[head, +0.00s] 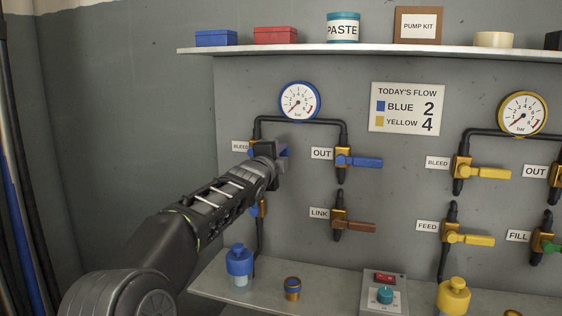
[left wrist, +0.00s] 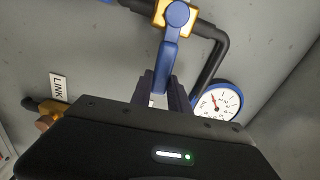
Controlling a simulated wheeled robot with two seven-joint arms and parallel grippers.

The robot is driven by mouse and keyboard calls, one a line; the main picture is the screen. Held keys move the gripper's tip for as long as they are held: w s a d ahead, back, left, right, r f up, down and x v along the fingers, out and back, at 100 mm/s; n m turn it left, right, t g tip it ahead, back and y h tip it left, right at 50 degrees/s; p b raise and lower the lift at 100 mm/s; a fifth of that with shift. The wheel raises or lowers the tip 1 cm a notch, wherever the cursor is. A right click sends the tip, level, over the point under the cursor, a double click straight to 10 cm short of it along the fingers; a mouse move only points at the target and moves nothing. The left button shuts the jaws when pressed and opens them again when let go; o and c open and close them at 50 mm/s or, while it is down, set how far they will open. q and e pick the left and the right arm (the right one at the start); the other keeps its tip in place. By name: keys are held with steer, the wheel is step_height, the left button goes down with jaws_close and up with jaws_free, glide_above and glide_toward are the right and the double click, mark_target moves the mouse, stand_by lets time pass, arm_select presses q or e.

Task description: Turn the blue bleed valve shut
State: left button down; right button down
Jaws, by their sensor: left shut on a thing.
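The blue bleed valve (left wrist: 178,14) is at the top of the left wrist view, a brass body with a blue lever on a black pipe. Its lever (left wrist: 168,62) stands out crosswise to the pipe. My left gripper (left wrist: 160,95) is shut on the lever's outer part. My right gripper is in neither view.
The blue-rimmed gauge (head: 299,101) is above. The blue OUT valve (head: 358,160) and brown LINK valve (head: 354,226) are to the right. My arm partly hides a lower blue valve (head: 261,207). A blue bottle (head: 239,264) and brass fitting (head: 292,288) stand on the ledge below.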

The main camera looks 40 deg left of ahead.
arm_select(q)
steer(key=shift+f+m+b, duration=0.45)
steer(key=shift+f+m, duration=0.1)
steer(key=shift+m, duration=0.05)
steer(key=c, duration=1.2)
jaws_free()
steer(key=shift+c, duration=0.2)
steer(key=shift+r, duration=0.1)
steer(key=b+v, duration=0.7)
steer(key=shift+s+d, duration=0.15)
steer(key=shift+s, duration=0.25)
